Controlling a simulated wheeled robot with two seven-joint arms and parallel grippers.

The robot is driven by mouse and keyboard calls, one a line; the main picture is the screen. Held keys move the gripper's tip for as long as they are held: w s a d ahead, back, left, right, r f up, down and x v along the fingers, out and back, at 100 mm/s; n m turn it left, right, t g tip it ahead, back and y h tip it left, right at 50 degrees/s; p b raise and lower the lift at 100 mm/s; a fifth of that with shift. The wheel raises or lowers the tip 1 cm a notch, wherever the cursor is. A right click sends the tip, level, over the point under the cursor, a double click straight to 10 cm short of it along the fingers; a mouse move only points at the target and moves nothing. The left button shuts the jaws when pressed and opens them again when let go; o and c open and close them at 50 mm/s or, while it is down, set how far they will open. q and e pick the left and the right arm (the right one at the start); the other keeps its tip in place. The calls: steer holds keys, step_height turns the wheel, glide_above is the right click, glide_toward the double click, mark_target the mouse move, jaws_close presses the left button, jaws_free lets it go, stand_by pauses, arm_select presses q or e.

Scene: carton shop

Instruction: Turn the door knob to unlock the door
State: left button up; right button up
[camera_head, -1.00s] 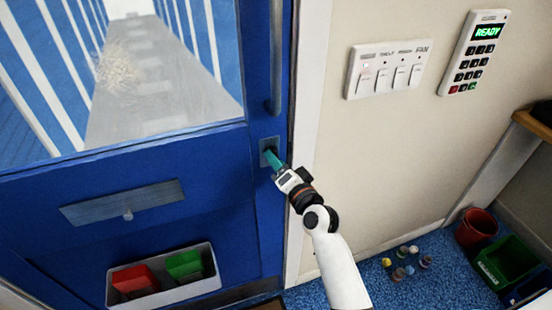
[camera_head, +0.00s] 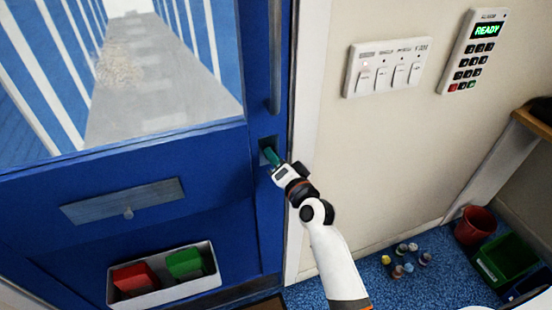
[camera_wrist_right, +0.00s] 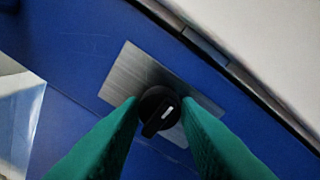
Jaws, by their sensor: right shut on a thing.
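The blue door (camera_head: 215,185) fills the left of the head view, with a window in its upper part, and looks shut. On its right edge is a metal plate (camera_wrist_right: 122,82) carrying a round black knob (camera_wrist_right: 156,104) with a white pointer mark. In the wrist view the mark is slightly tilted from upright. My right gripper (camera_head: 269,153) has its green fingers shut on the knob, one finger on each side; it also shows in the wrist view (camera_wrist_right: 158,115). In the head view the fingers hide the knob. My left gripper is not in view.
A vertical handle (camera_head: 275,60) is above the plate. Right of the door frame are a switch panel (camera_head: 388,67) and a keypad (camera_head: 474,50) reading READY. A red bin (camera_head: 474,226), a green crate (camera_head: 505,257) and several small bottles stand on the blue floor.

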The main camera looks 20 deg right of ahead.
steer(key=shift+a+r+n+g+h+p, duration=0.2)
steer(key=shift+n+h+p, duration=0.25)
steer(key=shift+n+p, duration=1.7)
steer(key=shift+d+r+n+g+h+p, duration=0.1)
steer(key=shift+n+g+h+p, duration=0.6)
steer(key=shift+n, duration=2.55)
steer(key=shift+a+r+n+t+h+p, duration=0.2)
steer(key=shift+n+p, duration=1.75)
steer(key=shift+n, duration=0.75)
steer(key=o, duration=1)
steer(key=shift+f, duration=0.15)
steer(key=shift+c, duration=0.2)
steer(key=s+r+b, duration=0.1)
steer(key=s+b, duration=0.2)
steer(key=s, duration=0.9)
steer(key=shift+d+r, duration=0.25)
steer(key=shift+r, duration=0.15)
